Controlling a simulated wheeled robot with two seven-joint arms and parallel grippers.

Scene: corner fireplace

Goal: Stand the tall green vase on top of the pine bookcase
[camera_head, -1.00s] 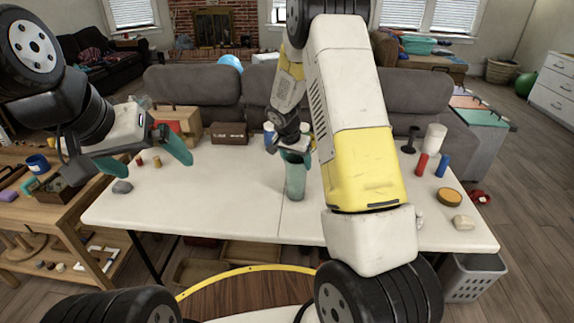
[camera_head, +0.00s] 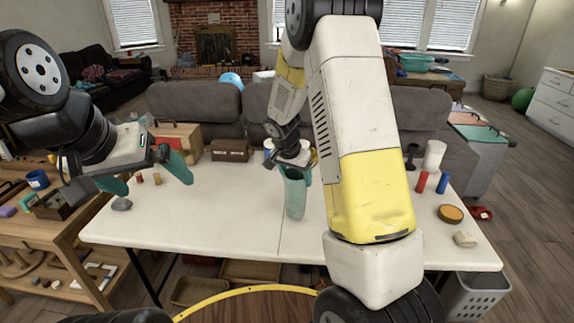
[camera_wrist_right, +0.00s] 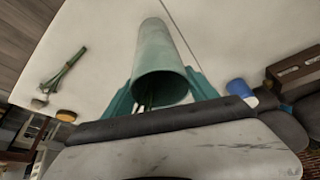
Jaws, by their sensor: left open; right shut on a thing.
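The tall green vase (camera_head: 295,198) is upright at the middle of the white table, its mouth upward. My right gripper (camera_head: 293,168) is shut on it near the rim. In the right wrist view the vase (camera_wrist_right: 161,50) is between my two green fingers (camera_wrist_right: 160,92), with its dark mouth facing the camera. I cannot tell whether its base touches the table. My left gripper (camera_head: 150,172) is open and empty above the table's left end. A light wooden shelf unit (camera_head: 75,243) stands at the left; I cannot tell whether it is the pine bookcase.
The white table (camera_head: 215,220) is clear around the vase. A brown box (camera_head: 230,150) lies at its back. Red (camera_head: 422,182) and blue cylinders (camera_head: 443,183), a round orange-topped thing (camera_head: 450,214) and a pale stone (camera_head: 465,239) are right. A grey sofa (camera_head: 195,108) stands behind.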

